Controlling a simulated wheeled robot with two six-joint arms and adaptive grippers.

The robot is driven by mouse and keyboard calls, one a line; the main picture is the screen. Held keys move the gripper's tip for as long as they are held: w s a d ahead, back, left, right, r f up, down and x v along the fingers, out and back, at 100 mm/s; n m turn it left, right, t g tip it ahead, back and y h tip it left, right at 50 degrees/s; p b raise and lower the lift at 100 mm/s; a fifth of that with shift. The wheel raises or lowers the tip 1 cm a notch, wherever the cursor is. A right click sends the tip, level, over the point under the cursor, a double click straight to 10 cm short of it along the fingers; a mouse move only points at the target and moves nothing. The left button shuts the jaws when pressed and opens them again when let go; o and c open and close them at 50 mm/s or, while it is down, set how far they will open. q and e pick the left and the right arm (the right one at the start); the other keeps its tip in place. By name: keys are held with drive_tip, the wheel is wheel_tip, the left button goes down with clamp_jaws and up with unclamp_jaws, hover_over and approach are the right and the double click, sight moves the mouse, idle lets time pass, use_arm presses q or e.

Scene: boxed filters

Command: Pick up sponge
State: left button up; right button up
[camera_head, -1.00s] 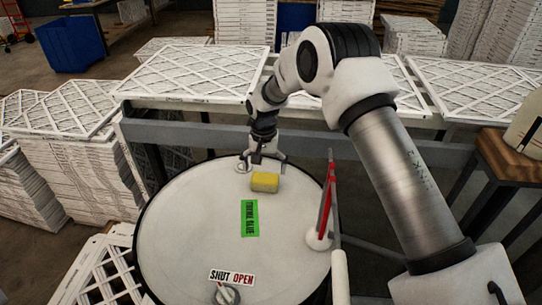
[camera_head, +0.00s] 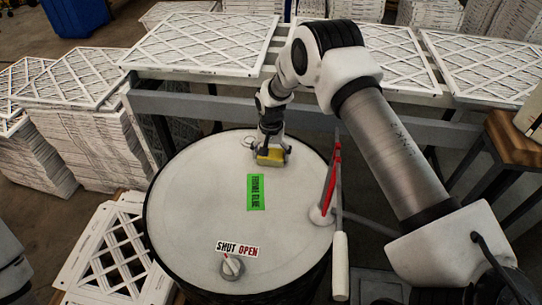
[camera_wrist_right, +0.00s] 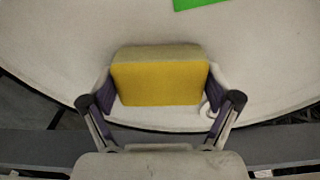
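The yellow sponge (camera_head: 270,157) lies near the far edge of a round white drum lid (camera_head: 200,190). My right gripper (camera_head: 271,153) is down over it from behind. In the right wrist view, the sponge (camera_wrist_right: 160,82) sits between the two spread fingers of the right gripper (camera_wrist_right: 162,90). Narrow gaps seem to show at its sides, so the fingers are around it rather than clearly pressed on it. The sponge rests flat. My left gripper is out of view.
A green label (camera_head: 256,192), a SHUT/OPEN valve knob (camera_head: 232,267) and a red-and-white upright part (camera_head: 328,190) are on the lid. A metal frame with white filter panels (camera_head: 200,45) stands behind. Filter stacks (camera_head: 85,140) stand at left.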

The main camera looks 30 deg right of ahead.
sight(271, 153)
drive_tip(key=shift+c, duration=0.4)
drive_tip(key=shift+w+d+r+b, duration=0.1)
drive_tip(key=shift+w+r+b, duration=0.05)
drive_tip(key=shift+r+b, duration=0.3)
drive_tip(key=shift+s+r+b, duration=0.2)
drive_tip(key=shift+r+b, duration=0.45)
drive_tip(key=shift+r, duration=0.5)
drive_tip(key=s+a+b, duration=0.1)
drive_tip(key=s+a, duration=0.2)
drive_tip(key=s, duration=0.1)
drive_tip(key=s+a+r+b, duration=0.1)
drive_tip(key=s+a, duration=0.2)
drive_tip(key=s, duration=0.1)
drive_tip(key=s+a+b, duration=0.2)
drive_tip(key=s+a, duration=0.1)
drive_tip(key=s, duration=0.2)
drive_tip(key=shift+s+r, duration=0.1)
drive_tip(key=shift+r, duration=0.25)
drive_tip(key=shift+f, duration=0.1)
